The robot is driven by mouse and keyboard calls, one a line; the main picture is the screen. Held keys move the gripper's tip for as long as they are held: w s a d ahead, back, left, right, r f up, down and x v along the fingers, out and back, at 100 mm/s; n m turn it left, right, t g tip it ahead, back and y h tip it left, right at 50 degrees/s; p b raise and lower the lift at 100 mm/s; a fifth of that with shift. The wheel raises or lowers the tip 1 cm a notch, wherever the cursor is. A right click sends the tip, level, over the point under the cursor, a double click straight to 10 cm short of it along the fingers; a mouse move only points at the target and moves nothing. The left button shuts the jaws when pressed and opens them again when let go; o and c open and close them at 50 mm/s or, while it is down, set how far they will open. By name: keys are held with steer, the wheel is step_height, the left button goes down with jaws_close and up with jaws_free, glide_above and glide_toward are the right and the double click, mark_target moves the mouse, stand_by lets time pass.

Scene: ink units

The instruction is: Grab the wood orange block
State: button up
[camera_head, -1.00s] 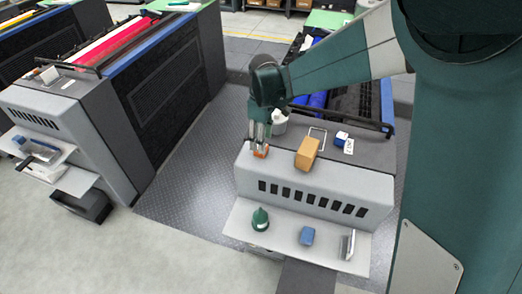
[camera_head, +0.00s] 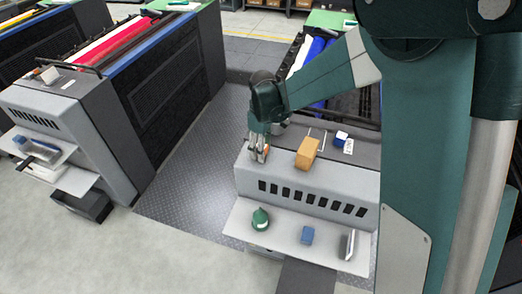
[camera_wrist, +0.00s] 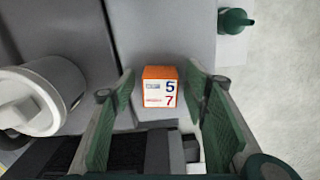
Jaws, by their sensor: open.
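A small orange block (camera_wrist: 160,93) with a white label showing 5 and 7 sits on the grey machine top in the wrist view. My gripper (camera_wrist: 163,85) is open, its green finger pads on the left and right of the block with gaps beside it. In the head view my gripper (camera_head: 259,152) is low at the left end of the machine top and largely hides the block.
A blue and white block (camera_head: 341,138) is farther right. A white cylindrical container (camera_wrist: 35,98) stands close left of my gripper in the wrist view.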

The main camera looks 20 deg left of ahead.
steer(key=shift+c, duration=0.7)
steer(key=c, duration=0.8)
steer(key=shift+c, duration=0.2)
steer(key=shift+r, duration=5)
